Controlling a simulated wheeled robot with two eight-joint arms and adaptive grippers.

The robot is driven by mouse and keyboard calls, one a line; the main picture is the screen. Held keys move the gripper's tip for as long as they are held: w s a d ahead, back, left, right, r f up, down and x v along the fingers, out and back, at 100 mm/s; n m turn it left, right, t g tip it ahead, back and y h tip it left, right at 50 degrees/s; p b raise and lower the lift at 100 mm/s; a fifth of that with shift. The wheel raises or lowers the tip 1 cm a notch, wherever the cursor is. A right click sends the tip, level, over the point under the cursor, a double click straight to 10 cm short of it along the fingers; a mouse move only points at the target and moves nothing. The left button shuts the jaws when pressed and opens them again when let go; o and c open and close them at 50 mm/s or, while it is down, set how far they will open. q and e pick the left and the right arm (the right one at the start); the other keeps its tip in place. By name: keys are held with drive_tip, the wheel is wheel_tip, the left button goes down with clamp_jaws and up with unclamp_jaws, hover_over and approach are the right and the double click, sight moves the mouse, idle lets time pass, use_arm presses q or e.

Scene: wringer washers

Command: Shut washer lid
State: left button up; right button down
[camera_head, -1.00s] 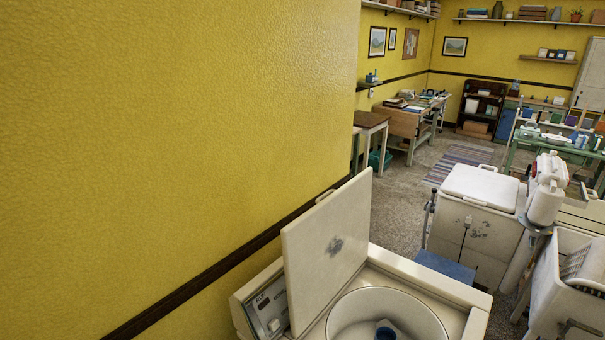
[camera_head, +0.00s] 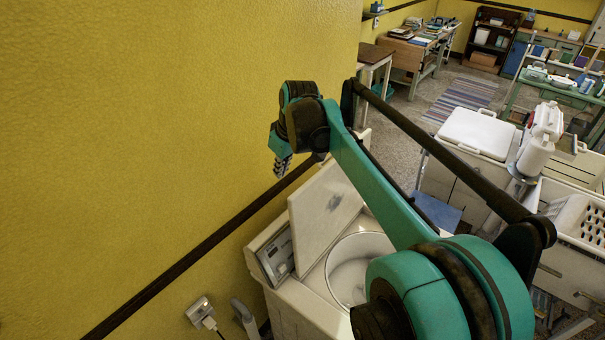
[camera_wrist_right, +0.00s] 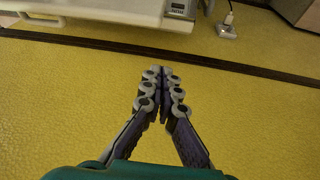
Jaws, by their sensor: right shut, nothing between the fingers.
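The near washer (camera_head: 290,298) is a cream box with an open round tub (camera_head: 350,270). Its pale square lid (camera_head: 318,222) stands raised, tilted up beside the control panel (camera_head: 272,258). My right arm reaches across the view above the washer and hides part of the lid's top and the tub's right side. My right gripper (camera_head: 283,166) hangs near the yellow wall, by the lid's upper left edge in the picture; I cannot tell the gap. In the right wrist view its fingers (camera_wrist_right: 162,75) are together and empty, with a pale washer part at the top. My left gripper is out of view.
The yellow wall (camera_head: 150,150) with a dark rail runs close along the left. A wall socket (camera_head: 200,312) with a plug sits low by the washer. A second washer with a closed white lid (camera_head: 478,132) stands to the right.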

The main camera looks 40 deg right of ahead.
drive_tip(key=w+d+n+g, duration=0.1)
drive_tip(key=w+d, duration=0.4)
drive_tip(key=d, duration=0.4)
wheel_tip(320, 180, down, 10)
drive_tip(key=s+p, duration=0.1)
drive_tip(key=p, duration=0.1)
drive_tip(key=shift+d+y, duration=0.3)
drive_tip(key=shift+d, duration=0.05)
drive_tip(key=shift+f, duration=0.1)
drive_tip(key=shift+s, duration=0.1)
